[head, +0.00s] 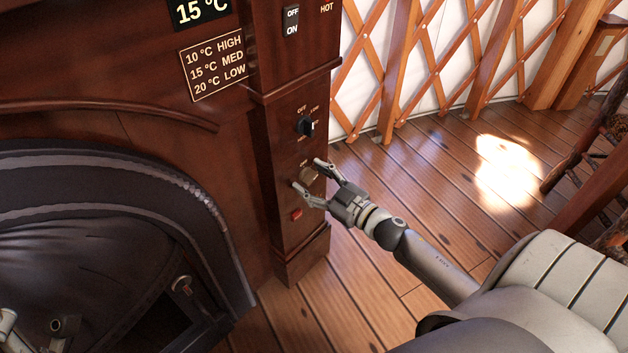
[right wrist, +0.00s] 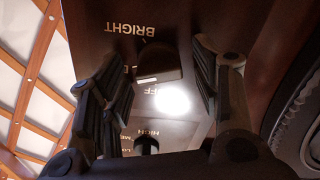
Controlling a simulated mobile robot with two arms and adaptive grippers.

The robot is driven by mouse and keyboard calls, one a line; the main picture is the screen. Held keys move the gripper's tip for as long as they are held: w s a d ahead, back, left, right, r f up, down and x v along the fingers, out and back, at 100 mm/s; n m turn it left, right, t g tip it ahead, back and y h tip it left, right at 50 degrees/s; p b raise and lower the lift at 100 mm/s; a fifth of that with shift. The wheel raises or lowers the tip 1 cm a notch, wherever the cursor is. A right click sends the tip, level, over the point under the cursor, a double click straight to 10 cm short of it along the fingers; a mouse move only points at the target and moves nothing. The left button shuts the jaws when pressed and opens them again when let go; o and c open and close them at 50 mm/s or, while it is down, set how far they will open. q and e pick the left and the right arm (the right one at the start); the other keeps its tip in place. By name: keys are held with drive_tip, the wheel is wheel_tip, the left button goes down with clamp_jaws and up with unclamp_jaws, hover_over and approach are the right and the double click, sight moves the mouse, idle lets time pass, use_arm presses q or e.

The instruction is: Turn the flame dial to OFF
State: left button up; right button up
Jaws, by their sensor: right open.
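A black dial (head: 306,125) sits on the wooden column, with OFF at its upper left and a pale mark on its right side. It also shows low in the right wrist view (right wrist: 146,146), near upside-down HIGH lettering. No flame label is readable. Below it is a brownish dial (head: 309,175), which is the dark knob (right wrist: 160,62) by BRIGHT and a partly hidden OFF in the right wrist view. My right gripper (head: 312,181) is open, with its fingers on either side of this lower dial; I cannot tell whether they touch it.
A red button (head: 296,214) is below the dials, close to one finger. An OFF/ON switch (head: 292,21) is higher up. A sign (head: 214,65) lists 10 °C HIGH, 15 °C MED and 20 °C LOW. The dark stove-like body (head: 110,215) is at left. Bare floor (head: 440,180) lies right.

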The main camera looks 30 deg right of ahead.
drive_tip(key=shift+c, duration=0.2)
drive_tip(key=c, duration=1)
